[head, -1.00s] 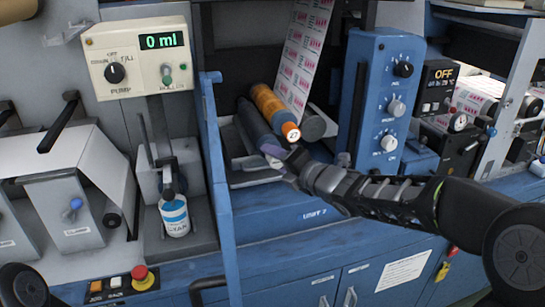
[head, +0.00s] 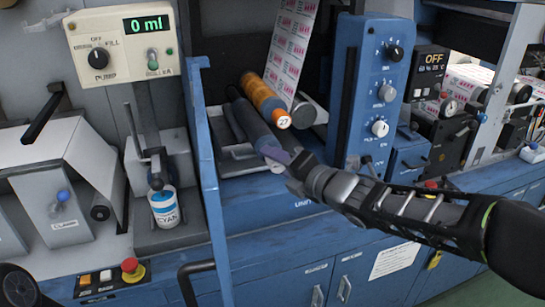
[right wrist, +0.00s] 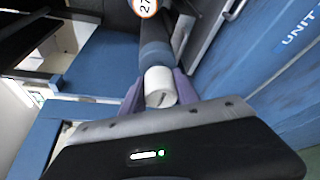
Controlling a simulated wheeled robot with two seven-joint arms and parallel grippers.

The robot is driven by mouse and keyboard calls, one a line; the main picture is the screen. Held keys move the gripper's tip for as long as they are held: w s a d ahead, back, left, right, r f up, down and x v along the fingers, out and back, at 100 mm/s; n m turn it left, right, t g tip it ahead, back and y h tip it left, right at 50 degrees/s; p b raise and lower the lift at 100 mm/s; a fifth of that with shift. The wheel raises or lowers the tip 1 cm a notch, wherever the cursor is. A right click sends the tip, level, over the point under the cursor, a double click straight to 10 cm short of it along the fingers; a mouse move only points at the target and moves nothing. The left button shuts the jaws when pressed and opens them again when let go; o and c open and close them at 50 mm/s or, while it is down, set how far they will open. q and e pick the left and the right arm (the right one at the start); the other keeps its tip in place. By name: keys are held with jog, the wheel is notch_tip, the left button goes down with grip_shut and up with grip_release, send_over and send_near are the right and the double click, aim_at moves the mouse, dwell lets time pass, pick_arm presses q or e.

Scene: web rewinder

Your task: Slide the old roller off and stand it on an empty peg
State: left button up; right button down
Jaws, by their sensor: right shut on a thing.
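A dark blue-grey roller (head: 250,122) lies slanted in the blue unit, just below and left of an orange roller tagged 27 (head: 265,98). Its near end is a white journal (right wrist: 160,88), seen in the right wrist view. My right gripper (head: 277,160) has its purple fingers on both sides of this white end and is shut on it. The far end of the dark roller is hidden inside the unit. No empty peg can be made out. My left gripper is not in view.
A grey roller (head: 308,112) sits to the right of the orange one, beside the printed web (head: 293,50). A blue upright (head: 208,170) stands left of the rollers and a blue knob panel (head: 375,95) right.

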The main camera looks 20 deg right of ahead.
jog(key=shift+s, duration=0.75)
jog(key=c, duration=0.8)
grip_release()
jog(key=shift+c, duration=0.2)
jog(key=shift+o, duration=0.2)
jog(key=shift+f, duration=0.1)
jog(key=o, duration=0.6)
jog(key=shift+p+v, duration=2.2)
jog(key=shift+v, duration=2.35)
